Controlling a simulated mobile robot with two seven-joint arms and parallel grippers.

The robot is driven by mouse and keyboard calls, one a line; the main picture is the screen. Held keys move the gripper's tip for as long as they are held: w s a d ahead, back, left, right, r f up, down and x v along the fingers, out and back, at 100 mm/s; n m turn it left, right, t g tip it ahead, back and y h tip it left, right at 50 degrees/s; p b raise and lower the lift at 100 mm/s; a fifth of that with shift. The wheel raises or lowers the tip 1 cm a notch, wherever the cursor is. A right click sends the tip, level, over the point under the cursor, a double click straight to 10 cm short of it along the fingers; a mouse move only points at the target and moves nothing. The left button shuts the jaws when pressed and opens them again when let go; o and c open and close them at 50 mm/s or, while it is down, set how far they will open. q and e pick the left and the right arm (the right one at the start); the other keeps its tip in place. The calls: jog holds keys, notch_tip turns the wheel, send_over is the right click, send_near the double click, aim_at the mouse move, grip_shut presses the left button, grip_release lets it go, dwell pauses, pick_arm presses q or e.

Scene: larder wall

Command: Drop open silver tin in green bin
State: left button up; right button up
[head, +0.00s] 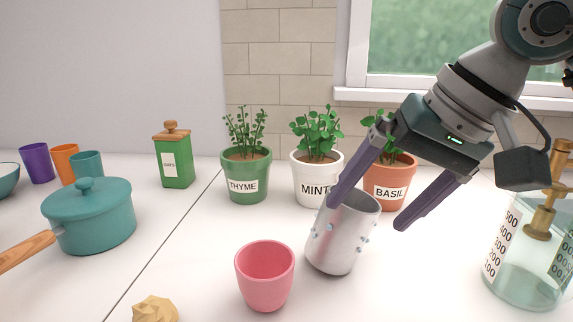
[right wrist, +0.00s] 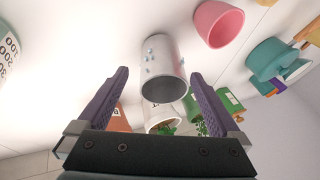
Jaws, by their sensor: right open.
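The open silver tin (head: 338,245) is a metal cup with small pale blue studs, on the white counter. It leans a little to the right in the head view; I cannot tell if its base sits flat. My right gripper (head: 368,213) is open above it. One finger overlaps the tin's left rim; the other is apart, to its right. In the right wrist view the tin (right wrist: 160,58) shows ahead between the open fingers (right wrist: 160,75), its dark mouth towards me. No grip on it shows. No green bin is in view. My left gripper is not in view.
A pink cup (head: 265,275) stands close left of the tin. Thyme (head: 246,180), mint (head: 313,180) and basil (head: 388,190) pots stand behind it. A glass dispenser (head: 525,270) is at right. A teal pot (head: 92,220) and a green oats canister (head: 175,165) are left.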

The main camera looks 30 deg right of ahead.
jog(key=v, duration=0.5)
jog(key=shift+w, duration=0.1)
dwell(0.6)
